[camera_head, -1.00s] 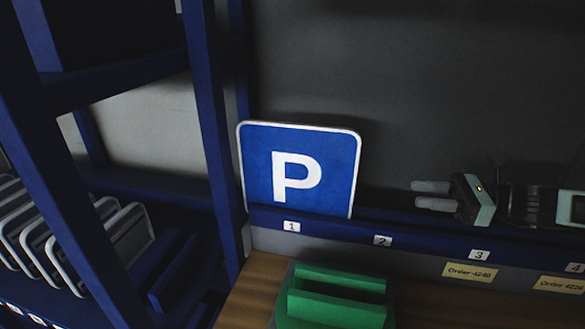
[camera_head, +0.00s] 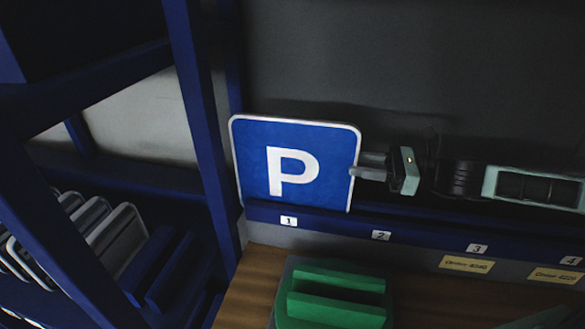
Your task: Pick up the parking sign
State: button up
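The parking sign (camera_head: 325,150) is a blue square plate with a white border and a white P. It stands upright, leaning slightly back, behind the blue ledge at slot 1. My gripper (camera_head: 359,166) is at the sign's right edge, reaching in from the right with its two fingers pointing left. The fingers look apart. The lower finger overlaps the front of the sign's right edge, and the upper finger's tip ends at that edge, seemingly behind it. I cannot tell whether either finger touches the sign.
A green slotted holder (camera_head: 335,312) sits on the wooden table (camera_head: 255,285) below. A blue rack post (camera_head: 205,130) stands close left of the sign. More signs (camera_head: 115,240) stand in the rack at left.

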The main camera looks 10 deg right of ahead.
aim_at(337, 156)
jog(key=p+x, duration=0.1)
jog(key=x, duration=0.2)
jog(key=p+x, duration=0.1)
jog(key=shift+w+a+r+p, duration=0.3)
jog(key=shift+w+a+f, duration=0.15)
jog(key=shift+w+a, duration=0.1)
jog(key=shift+a, duration=0.2)
grip_shut()
dwell(0.9)
